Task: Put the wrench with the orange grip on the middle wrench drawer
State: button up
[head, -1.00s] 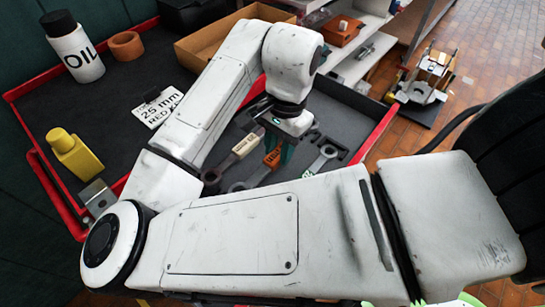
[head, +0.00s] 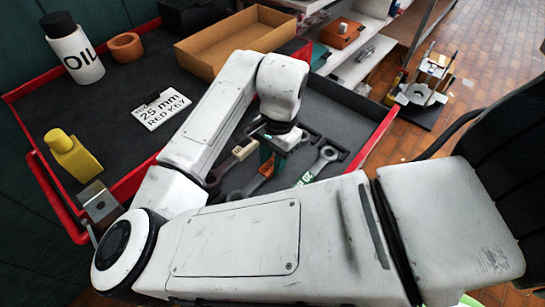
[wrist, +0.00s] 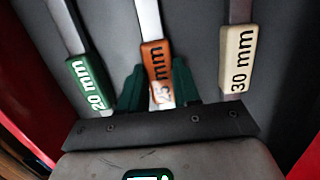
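The wrench with the orange grip (head: 265,168) lies between two other wrenches on the dark floor of a red-edged drawer (head: 378,133). In the wrist view its orange grip (wrist: 154,58) runs between my gripper's green fingers, its label partly hidden. My gripper (wrist: 158,85) looks open, one finger on each side of the grip, with narrow gaps showing. In the head view my gripper (head: 272,153) is low over the wrenches, and my arm hides part of them. I cannot tell which drawer is the middle one.
A green-grip 20 mm wrench (wrist: 88,85) and a beige-grip 30 mm wrench (wrist: 237,60) lie close on either side.

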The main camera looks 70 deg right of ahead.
jog(key=o, duration=0.5)
jog(key=shift+c, duration=0.2)
notch_tip(320, 180, up, 12)
jog(key=d+p, duration=0.1)
jog(key=shift+s+d, duration=0.25)
jog(key=shift+d, duration=0.1)
jog(key=shift+r, duration=0.1)
